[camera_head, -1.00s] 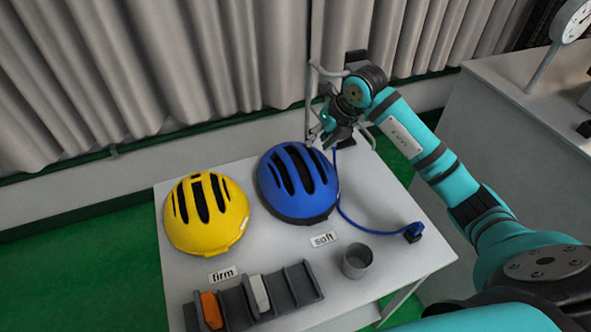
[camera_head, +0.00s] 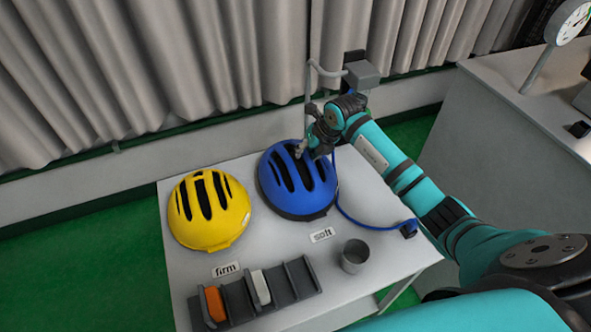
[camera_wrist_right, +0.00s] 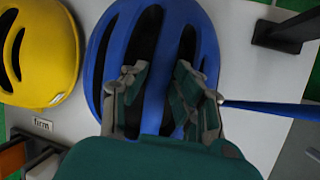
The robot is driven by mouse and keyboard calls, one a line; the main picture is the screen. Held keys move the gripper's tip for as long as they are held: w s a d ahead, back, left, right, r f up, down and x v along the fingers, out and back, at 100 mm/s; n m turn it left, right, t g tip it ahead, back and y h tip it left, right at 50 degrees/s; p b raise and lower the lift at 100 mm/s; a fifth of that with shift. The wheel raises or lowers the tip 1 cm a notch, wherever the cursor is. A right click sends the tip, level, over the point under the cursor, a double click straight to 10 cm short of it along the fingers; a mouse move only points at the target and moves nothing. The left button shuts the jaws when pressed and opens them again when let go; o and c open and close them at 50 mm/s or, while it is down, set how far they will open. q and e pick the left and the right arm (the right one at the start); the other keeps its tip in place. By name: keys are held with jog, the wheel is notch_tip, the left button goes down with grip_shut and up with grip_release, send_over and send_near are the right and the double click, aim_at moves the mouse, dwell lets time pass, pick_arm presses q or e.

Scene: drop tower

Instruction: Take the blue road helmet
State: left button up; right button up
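The blue road helmet (camera_head: 288,190) sits on the white table, behind the "soft" label, with dark vent slots and a blue strap trailing to the right. My right gripper (camera_head: 302,150) is over the helmet's far right part. In the right wrist view, the helmet (camera_wrist_right: 120,45) fills the middle and the two fingers (camera_wrist_right: 160,82) are spread apart above its vents, with nothing between them. I cannot tell if the fingertips touch the shell. My left gripper is not in view.
A yellow helmet (camera_head: 187,232) sits left of the blue one. In front are the "soft" label (camera_head: 322,235), the "firm" label (camera_head: 226,270), a grey cup (camera_head: 355,256) and a grey slotted rack (camera_head: 238,303) with orange and white blocks. A metal stand (camera_head: 309,90) rises at the table's back.

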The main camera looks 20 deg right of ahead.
grip_shut()
jog(key=shift+w+r, duration=0.1)
